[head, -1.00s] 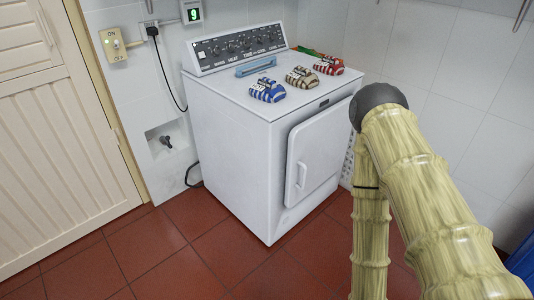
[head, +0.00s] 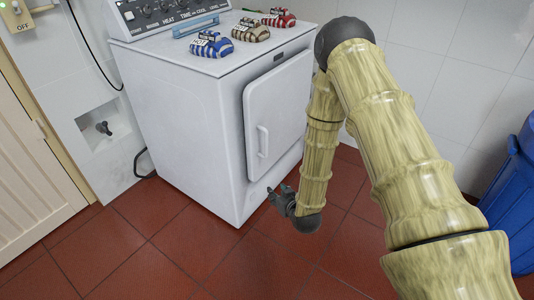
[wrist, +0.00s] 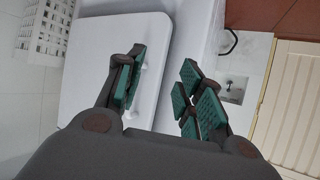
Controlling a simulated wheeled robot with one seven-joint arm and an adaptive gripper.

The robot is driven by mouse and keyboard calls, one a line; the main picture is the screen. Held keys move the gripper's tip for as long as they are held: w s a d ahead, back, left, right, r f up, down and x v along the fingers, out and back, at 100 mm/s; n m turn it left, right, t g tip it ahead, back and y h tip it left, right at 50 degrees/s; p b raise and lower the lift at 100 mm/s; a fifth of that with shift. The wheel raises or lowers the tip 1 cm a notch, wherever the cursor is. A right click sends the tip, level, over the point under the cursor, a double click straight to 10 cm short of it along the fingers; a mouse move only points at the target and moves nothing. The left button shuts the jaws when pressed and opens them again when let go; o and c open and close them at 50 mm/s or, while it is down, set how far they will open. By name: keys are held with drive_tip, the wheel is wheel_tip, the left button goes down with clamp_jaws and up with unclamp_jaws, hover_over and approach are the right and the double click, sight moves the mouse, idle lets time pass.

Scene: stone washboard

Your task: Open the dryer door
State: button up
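The white dryer (head: 200,130) stands against the wall, with its door (head: 285,95) on the front side. The door looks closed or nearly closed; I cannot tell if there is a small gap. A white vertical handle (head: 263,140) is on the door's left side. My gripper (head: 276,198) is low in front of the dryer, below the handle. In the wrist view my gripper (wrist: 160,85) is open, its green-padded fingers spread with nothing held. The door (wrist: 105,60) fills the area behind the left finger, which partly hides the handle.
Blue, brown and red striped packs (head: 211,44) and a light blue bar (head: 196,26) lie on the dryer top. A blue bin (head: 510,195) stands at right. A white basket (wrist: 45,25) shows beside the dryer. The red tiled floor in front is clear.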

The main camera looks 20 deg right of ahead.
sight(267, 142)
drive_tip(key=w+r+t+b, duration=0.2)
drive_tip(key=w, duration=0.5)
drive_tip(key=w+d+r+t+b, duration=0.1)
drive_tip(key=w+r+b, duration=0.1)
drive_tip(key=w, duration=0.6)
drive_tip(key=w+d+r+t+b, duration=0.1)
drive_tip(key=w+r+t+b, duration=0.1)
drive_tip(key=w, duration=0.6)
drive_tip(key=shift+d+r+t+b, duration=0.2)
drive_tip(key=shift+r+t+b, duration=0.1)
drive_tip(key=shift+b, duration=0.1)
drive_tip(key=shift+c, duration=0.2)
clamp_jaws()
